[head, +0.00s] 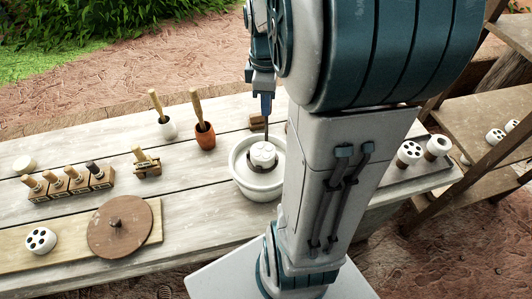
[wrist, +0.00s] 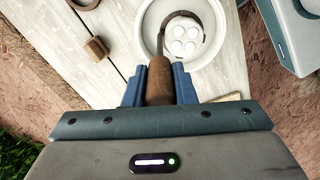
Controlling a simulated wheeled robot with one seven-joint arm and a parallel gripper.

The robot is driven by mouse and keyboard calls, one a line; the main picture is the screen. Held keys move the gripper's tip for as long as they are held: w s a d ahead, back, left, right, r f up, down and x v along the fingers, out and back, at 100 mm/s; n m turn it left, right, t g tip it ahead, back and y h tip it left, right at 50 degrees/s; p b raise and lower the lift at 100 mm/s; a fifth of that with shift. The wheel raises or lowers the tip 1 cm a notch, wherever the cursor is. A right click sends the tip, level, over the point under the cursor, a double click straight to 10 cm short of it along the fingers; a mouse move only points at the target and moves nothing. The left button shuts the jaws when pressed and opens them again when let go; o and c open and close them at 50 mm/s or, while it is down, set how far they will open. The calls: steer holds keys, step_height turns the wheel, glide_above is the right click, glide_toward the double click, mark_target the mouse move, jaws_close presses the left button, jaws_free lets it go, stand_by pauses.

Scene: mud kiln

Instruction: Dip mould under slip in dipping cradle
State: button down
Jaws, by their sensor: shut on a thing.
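My gripper (head: 266,104) is shut on the brown handle (wrist: 160,82) of the dipping cradle, with a blue finger on either side. The cradle's thin dark rod (head: 266,130) hangs down into the white round basin (head: 238,170). In the wrist view its dark loop (wrist: 172,17) curves around the mould. The mould (head: 263,152) is white and round, with several round hollows (wrist: 185,38) on top. It lies within the basin's rim, top face visible from above. The slip looks as pale as the basin, so I cannot tell how deep the mould sits.
My arm hides the bench right of the basin. Two mortar-like pots with handles (head: 203,130) stand behind left. Wooden-handled tools (head: 70,180) stand in a rack, and a brown disc (head: 119,226) lies front left. More white moulds (head: 410,152) sit at right.

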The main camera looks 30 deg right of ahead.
steer(key=shift+r, duration=0.1)
stand_by(0.3)
steer(key=shift+r+p, duration=1.25)
steer(key=shift+r, duration=0.25)
steer(key=shift+f, duration=0.1)
